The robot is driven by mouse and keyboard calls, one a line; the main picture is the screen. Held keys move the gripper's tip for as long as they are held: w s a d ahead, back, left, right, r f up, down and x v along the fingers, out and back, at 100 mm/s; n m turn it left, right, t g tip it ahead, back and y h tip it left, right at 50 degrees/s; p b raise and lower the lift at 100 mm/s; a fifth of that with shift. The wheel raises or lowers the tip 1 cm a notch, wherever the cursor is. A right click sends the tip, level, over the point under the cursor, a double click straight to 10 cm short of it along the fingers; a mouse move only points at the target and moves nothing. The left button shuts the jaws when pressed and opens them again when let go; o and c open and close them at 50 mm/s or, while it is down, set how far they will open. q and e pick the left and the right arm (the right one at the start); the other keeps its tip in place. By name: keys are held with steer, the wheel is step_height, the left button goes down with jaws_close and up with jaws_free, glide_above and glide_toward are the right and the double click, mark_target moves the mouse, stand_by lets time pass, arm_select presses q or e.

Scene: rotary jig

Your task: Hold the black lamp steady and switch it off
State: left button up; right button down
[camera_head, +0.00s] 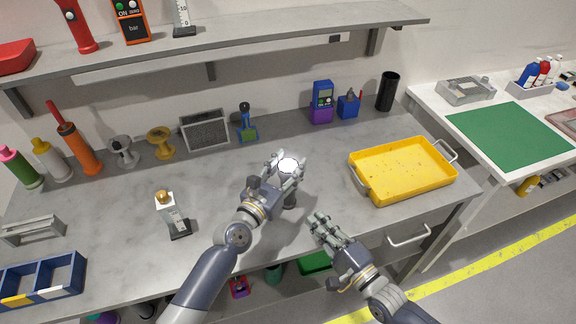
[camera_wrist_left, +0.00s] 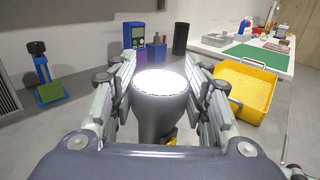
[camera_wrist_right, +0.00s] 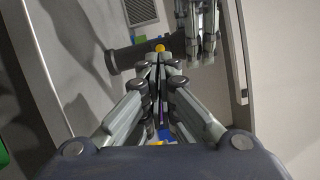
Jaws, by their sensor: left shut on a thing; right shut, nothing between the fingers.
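The black lamp (camera_head: 290,198) stands upright near the front of the bench, its round top glowing white. In the left wrist view the lamp (camera_wrist_left: 165,125) sits between my fingers, its top face bright. My left gripper (camera_head: 284,168) is shut around the lamp's head; it also shows in the left wrist view (camera_wrist_left: 160,92). My right gripper (camera_head: 322,224) is shut and empty, low and to the right of the lamp. In the right wrist view its fingertips (camera_wrist_right: 160,64) point at a yellow button (camera_wrist_right: 160,47) on the lamp's dark body (camera_wrist_right: 128,57); contact cannot be told.
A yellow tray (camera_head: 395,198) stands to the right on the bench. A small device with a gold knob (camera_head: 178,224) stands left of my left arm. Bottles, a grey vent box (camera_head: 205,131) and blue devices line the back. The bench between lamp and tray is clear.

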steer(key=shift+a, duration=0.1)
steer(key=a+n+g, duration=0.2)
steer(key=a+g, duration=0.1)
steer(key=a, duration=0.1)
steer(key=shift+a+r, duration=0.1)
steer(key=shift+a, duration=0.25)
steer(key=shift+s+a+n+g+h, duration=0.15)
steer(key=shift+a+n+g+h, duration=0.2)
steer(key=shift+g, duration=0.35)
steer(key=shift+s+a+n+g+h, duration=0.15)
steer(key=shift+s+n+g+h, duration=0.1)
steer(key=shift+n+g, duration=0.15)
steer(key=shift+s+r+n+g+h, duration=0.25)
steer(key=shift+s+n+g+h, duration=0.15)
steer(key=shift+g+h, duration=0.15)
steer(key=w+g+h, duration=0.1)
steer(key=w+h, duration=0.1)
steer(key=w, duration=0.4)
steer(key=shift+w+a+r, duration=0.25)
steer(key=shift+w+r, duration=0.05)
steer(key=shift+w, duration=0.1)
steer(key=shift+n, duration=0.25)
steer(key=shift+w+a, duration=0.15)
steer(key=shift+w, duration=0.25)
